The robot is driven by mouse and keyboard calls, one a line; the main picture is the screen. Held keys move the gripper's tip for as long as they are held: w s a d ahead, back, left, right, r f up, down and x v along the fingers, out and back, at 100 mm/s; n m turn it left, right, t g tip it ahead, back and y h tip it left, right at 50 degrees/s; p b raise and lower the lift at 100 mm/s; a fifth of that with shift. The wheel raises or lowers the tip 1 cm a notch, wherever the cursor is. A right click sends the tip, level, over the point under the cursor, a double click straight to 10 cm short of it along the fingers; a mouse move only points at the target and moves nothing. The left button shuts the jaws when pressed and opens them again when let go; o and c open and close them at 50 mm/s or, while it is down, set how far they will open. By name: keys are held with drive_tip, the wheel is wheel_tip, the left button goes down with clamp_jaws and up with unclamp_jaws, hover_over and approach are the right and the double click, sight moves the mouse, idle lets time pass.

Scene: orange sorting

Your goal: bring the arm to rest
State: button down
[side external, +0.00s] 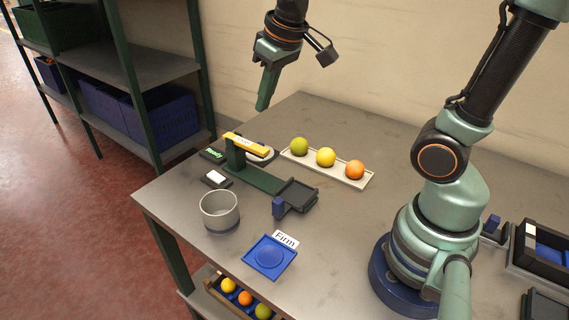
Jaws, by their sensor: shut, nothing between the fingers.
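My gripper (268,88) hangs in the air near the back left of the table, with its green fingers pointing down. It is shut with nothing in it. It is apart from the table and the things on it. My arm's base stands at the right of the table, and the links between base and gripper run partly out of the picture at the top.
A white tray (289,153) holds a green, a yellow and an orange fruit. A green device with a yellow bar (246,145), a grey cup (220,211) and a blue dish labelled "Firm" (287,262) stand nearby. Shelves (150,62) stand at the left. The table's back edge is clear.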

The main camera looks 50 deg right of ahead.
drive_tip(key=s+t, duration=0.1)
drive_tip(key=s, duration=0.5)
drive_tip(key=shift+s+d+f+t, duration=0.2)
drive_tip(key=shift+s+d+t, duration=0.1)
drive_tip(key=shift+s, duration=0.1)
